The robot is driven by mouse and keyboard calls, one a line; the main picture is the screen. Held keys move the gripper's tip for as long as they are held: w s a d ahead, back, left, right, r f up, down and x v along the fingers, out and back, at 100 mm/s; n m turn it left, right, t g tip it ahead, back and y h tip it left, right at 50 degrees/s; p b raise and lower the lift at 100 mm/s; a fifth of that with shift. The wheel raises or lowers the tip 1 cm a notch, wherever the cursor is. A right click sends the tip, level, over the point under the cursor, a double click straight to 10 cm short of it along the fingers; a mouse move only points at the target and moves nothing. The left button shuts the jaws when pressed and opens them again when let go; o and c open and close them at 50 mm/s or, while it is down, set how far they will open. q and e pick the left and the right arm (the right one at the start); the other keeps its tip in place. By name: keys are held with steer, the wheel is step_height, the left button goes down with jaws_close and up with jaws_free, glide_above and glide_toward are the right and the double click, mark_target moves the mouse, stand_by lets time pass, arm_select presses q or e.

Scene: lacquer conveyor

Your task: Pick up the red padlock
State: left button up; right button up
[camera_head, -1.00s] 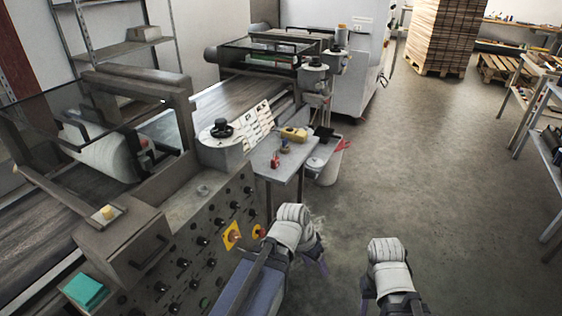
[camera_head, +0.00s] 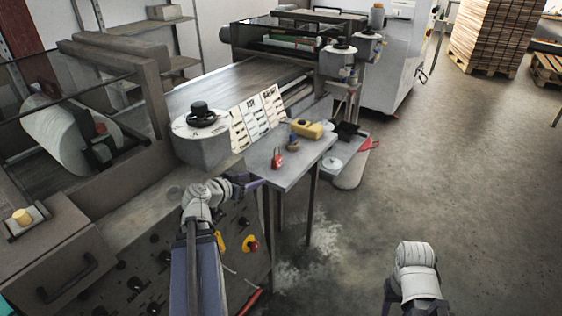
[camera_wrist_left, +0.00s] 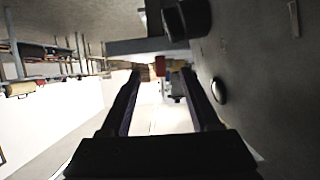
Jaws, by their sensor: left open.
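The red padlock (camera_head: 277,160) stands on the near part of a small grey table (camera_head: 300,174) in the head view. My left gripper (camera_head: 252,183) is open and empty, just left of the table's near edge, short of the padlock and apart from it.
A yellow object (camera_head: 308,130) and a small blue-and-brown item (camera_head: 293,142) are behind the padlock. A card rack (camera_head: 258,120) and a round black knob (camera_head: 201,112) stand left of the table. The control panel (camera_head: 150,262) lies below my left arm.

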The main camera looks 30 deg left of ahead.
mark_target(273, 160)
arm_select(q)
steer(key=w, duration=0.7)
steer(key=w+d, duration=0.1)
steer(key=w, duration=0.2)
steer(key=shift+w, duration=0.35)
steer(key=shift+w, duration=0.1)
steer(key=shift+w, duration=0.3)
steer(key=b+x, duration=0.2)
steer(key=x, duration=0.3)
steer(key=shift+w, duration=0.25)
jaws_close()
